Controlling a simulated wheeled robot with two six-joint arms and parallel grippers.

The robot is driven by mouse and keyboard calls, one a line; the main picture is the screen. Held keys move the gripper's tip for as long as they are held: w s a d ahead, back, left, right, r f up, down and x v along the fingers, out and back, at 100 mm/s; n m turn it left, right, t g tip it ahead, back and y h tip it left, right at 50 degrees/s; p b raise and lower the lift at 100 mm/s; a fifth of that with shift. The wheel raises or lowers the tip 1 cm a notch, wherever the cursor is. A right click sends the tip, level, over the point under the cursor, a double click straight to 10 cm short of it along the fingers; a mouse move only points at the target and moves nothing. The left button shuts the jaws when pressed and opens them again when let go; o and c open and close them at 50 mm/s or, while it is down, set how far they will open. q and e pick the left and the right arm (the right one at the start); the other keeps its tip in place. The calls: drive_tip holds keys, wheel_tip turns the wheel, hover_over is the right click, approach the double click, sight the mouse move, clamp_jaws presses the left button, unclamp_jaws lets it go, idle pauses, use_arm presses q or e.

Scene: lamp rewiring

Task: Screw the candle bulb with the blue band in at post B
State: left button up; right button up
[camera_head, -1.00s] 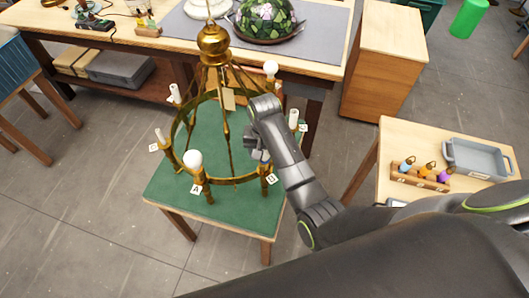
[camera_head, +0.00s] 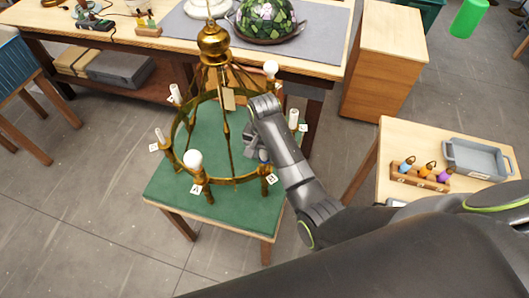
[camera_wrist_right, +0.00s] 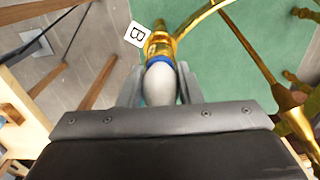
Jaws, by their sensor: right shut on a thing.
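The candle bulb with the blue band (camera_wrist_right: 159,88) is a pale white bulb with a blue ring at its base. It sits between the fingers of my right gripper (camera_wrist_right: 160,77), which is shut on it. In the right wrist view its banded end meets the brass socket of post B (camera_wrist_right: 159,44), in line with it. How deep it sits in the socket is hidden. The white B tag (camera_wrist_right: 137,34) is beside the socket. In the head view my right gripper (camera_head: 259,152) is at the chandelier ring (camera_head: 233,181), above the B tag (camera_head: 271,179). My left gripper is out of view.
A white globe bulb (camera_head: 193,160) stands at post A, and other posts carry white candles or bulbs. The chandelier stands on a green-topped table (camera_head: 235,215). At right, a wooden rack (camera_head: 420,181) holds blue, orange and purple-marked bulbs beside a grey tray (camera_head: 478,160).

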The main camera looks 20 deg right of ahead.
drive_tip(key=shift+m, duration=1.6)
drive_tip(key=o, duration=1.1)
drive_tip(key=shift+w, duration=0.1)
drive_tip(key=shift+o, duration=0.2)
